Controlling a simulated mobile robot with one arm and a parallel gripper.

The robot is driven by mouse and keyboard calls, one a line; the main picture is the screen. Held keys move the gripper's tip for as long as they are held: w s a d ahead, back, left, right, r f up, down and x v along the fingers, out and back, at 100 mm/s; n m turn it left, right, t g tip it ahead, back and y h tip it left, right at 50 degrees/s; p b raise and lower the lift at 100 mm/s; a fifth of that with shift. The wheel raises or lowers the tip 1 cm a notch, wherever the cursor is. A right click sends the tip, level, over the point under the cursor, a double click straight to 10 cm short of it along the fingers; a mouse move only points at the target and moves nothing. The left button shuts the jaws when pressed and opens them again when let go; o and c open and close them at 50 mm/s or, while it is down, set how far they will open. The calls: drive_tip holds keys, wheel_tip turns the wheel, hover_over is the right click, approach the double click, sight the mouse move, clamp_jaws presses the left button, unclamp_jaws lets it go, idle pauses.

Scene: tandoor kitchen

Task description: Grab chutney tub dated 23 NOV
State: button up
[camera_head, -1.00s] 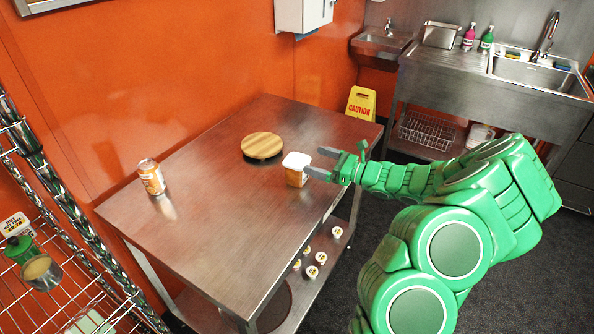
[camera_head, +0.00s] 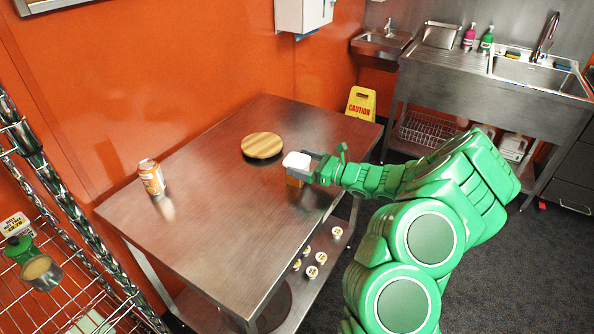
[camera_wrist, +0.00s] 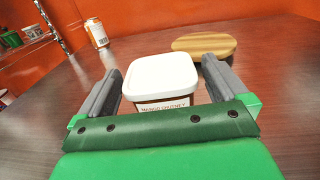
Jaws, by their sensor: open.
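A chutney tub (camera_head: 296,161) with a white lid and an orange-brown body stands upright on the steel table near its right edge. In the wrist view the tub (camera_wrist: 160,76) sits between the two fingers of my gripper (camera_wrist: 160,90). Its label reads mango chutney; no date can be read. In the head view my gripper (camera_head: 300,171) reaches the tub from the right. The jaws are open, one finger on each side of the tub, with a gap visible at the left finger. The tub's lower part is hidden by my gripper.
A round wooden board (camera_head: 262,145) lies behind the tub, and an orange can (camera_head: 151,177) stands at the table's left. Several small white-lidded tubs (camera_head: 312,272) are on the lower shelf. The middle of the steel table (camera_head: 215,215) is clear.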

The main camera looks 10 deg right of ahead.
drive_tip(key=shift+x, duration=1.05)
drive_tip(key=c, duration=1.1)
drive_tip(key=shift+c, duration=0.2)
